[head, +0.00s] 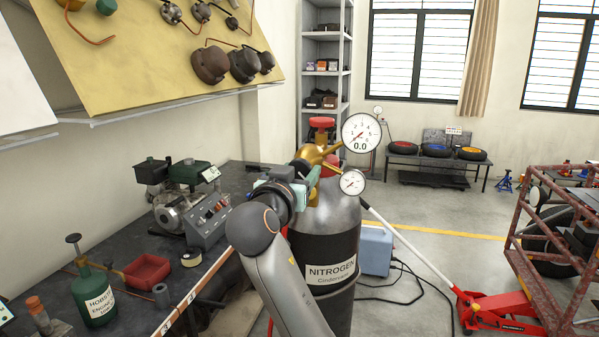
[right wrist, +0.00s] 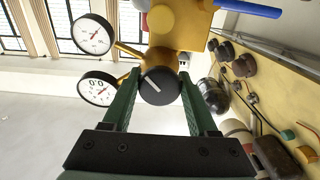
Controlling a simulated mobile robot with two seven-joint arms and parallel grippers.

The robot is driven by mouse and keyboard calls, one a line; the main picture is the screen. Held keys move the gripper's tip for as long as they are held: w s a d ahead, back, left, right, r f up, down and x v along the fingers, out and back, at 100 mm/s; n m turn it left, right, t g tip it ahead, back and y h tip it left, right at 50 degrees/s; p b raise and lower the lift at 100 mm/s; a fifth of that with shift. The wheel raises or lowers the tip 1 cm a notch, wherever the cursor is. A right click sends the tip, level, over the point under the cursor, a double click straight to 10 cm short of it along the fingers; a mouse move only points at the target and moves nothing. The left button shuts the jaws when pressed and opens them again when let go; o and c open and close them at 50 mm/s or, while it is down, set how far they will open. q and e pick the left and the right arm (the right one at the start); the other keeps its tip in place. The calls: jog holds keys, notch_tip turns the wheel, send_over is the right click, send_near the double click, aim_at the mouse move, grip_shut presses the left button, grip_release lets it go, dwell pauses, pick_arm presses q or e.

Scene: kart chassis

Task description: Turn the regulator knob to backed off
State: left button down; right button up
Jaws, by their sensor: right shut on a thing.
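The regulator is a brass body (head: 312,154) on top of the black and grey nitrogen cylinder (head: 325,245). Its round black knob (right wrist: 160,86) shows in the right wrist view, with a white line slanting from upper left to lower right. My right gripper (right wrist: 160,84) is shut on the knob, a green finger on each side. My left gripper is not in view.
A red handwheel (head: 322,122) tops the cylinder. A workbench (head: 125,275) on the left holds a small engine (head: 183,200), a red tray (head: 147,270) and a green bottle (head: 96,298). A red floor jack (head: 497,310) and a rusty red frame (head: 520,245) stand on the right.

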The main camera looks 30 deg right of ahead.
jog(key=shift+n, duration=0.4)
jog(key=n, duration=0.5)
jog(key=shift+r+n, duration=0.1)
jog(key=shift+n, duration=0.2)
jog(key=n, duration=0.6)
jog(key=shift+s+r, duration=0.1)
jog(key=n, duration=0.6)
jog(key=shift+n, duration=0.4)
jog(key=n, duration=0.6)
jog(key=shift+r, duration=0.1)
jog(key=o, duration=1.3)
jog(key=shift+o, duration=0.2)
